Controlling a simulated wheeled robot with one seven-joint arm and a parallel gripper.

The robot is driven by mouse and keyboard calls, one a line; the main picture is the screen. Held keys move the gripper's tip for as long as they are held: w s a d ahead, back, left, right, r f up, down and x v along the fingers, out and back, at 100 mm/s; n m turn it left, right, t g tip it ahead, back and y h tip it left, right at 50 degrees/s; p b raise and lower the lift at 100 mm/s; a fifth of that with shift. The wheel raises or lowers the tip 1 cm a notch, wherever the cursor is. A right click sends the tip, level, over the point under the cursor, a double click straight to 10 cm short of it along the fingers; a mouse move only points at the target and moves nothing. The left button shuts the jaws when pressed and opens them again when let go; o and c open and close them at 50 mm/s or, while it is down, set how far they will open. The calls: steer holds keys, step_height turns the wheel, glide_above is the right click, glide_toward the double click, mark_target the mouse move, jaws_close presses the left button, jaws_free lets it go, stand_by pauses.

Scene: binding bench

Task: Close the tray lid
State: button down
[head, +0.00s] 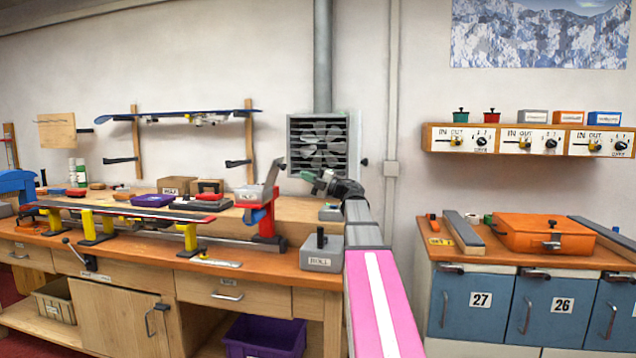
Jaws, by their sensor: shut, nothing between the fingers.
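A grey box (321,259) marked ROLL, with a black upright handle, stands at the bench's right end. My gripper (308,175) is shut and empty, in the air before the wall fan. It points left, above the bench's right end and apart from both boxes. My wrist hides part of its base.
A shelf (480,142) with dials hangs at right. A gap separates the bench from the blue-doored cabinet (480,300).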

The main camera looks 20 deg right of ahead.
mark_target(285, 167)
steer(key=shift+x, duration=2.95)
steer(key=shift+r, duration=0.1)
steer(key=w+a+r+g+h, duration=0.1)
steer(key=a+r+g+h, duration=0.1)
steer(key=a+h, duration=0.1)
steer(key=w+a+r+g+h, duration=0.1)
steer(key=r+h, duration=0.1)
steer(key=shift+w+a, duration=0.2)
steer(key=shift+w, duration=0.2)
steer(key=shift+w+a+r+g+h, duration=0.15)
steer(key=shift+w+a+g+h, duration=0.15)
steer(key=shift+a+g+h, duration=0.25)
steer(key=shift+w+a+r+g+h, duration=0.15)
steer(key=shift+w+a+g+h, duration=0.2)
steer(key=shift+a+h, duration=0.3)
steer(key=x, duration=1.2)
steer(key=shift+s+a+f, duration=0.2)
steer(key=shift+a+f, duration=0.1)
steer(key=shift+f, duration=0.05)
